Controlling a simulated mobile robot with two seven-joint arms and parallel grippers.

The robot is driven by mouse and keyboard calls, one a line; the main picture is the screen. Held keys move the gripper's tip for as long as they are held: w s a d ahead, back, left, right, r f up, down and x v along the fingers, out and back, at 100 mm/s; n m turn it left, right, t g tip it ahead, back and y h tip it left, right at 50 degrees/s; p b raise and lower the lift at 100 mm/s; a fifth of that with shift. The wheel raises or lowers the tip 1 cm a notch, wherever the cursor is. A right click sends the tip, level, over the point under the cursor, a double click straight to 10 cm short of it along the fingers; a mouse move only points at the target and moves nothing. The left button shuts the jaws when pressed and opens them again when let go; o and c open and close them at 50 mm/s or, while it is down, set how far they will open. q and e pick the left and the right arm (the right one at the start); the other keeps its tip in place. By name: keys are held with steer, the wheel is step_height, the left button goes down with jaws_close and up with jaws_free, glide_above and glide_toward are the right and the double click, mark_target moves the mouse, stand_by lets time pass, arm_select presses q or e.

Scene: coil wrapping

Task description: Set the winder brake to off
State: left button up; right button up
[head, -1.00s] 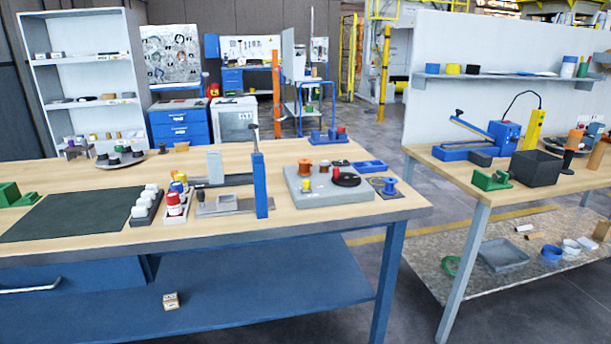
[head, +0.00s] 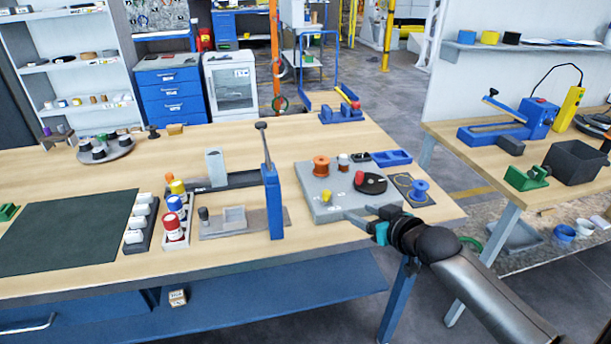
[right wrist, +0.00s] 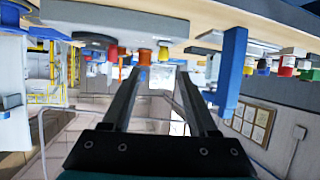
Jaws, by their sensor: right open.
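The winder is a grey base plate (head: 325,208) at the right end of the wooden table. It carries an orange spool (head: 321,166), a black disc (head: 371,184) with a red knob (head: 359,177), and a yellow knob (head: 326,197). I cannot tell for sure which part is the brake, nor its setting. My right gripper (head: 370,214) is open and empty at the plate's front right corner. In the right wrist view, its fingers (right wrist: 160,80) are apart, with the yellow knob (right wrist: 163,53) and red knob (right wrist: 113,52) beyond them. My left gripper is not in view.
A tall blue post (head: 273,203) with a lever stands left of the winder. A blue spool on a dark pad (head: 419,190) and a blue tray (head: 391,157) lie to its right and behind. A gap separates this table from the right bench (head: 470,150).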

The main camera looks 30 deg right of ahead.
mark_target(327, 191)
steer(key=b+x, duration=0.1)
steer(key=x, duration=0.4)
steer(key=r+b+x, duration=0.1)
steer(key=b+x, duration=0.1)
steer(key=x, duration=0.3)
steer(key=w+a+r+b+x, duration=0.1)
steer(key=x, duration=0.4)
stand_by(0.3)
jaws_close()
steer(key=shift+d, duration=0.1)
stand_by(1.2)
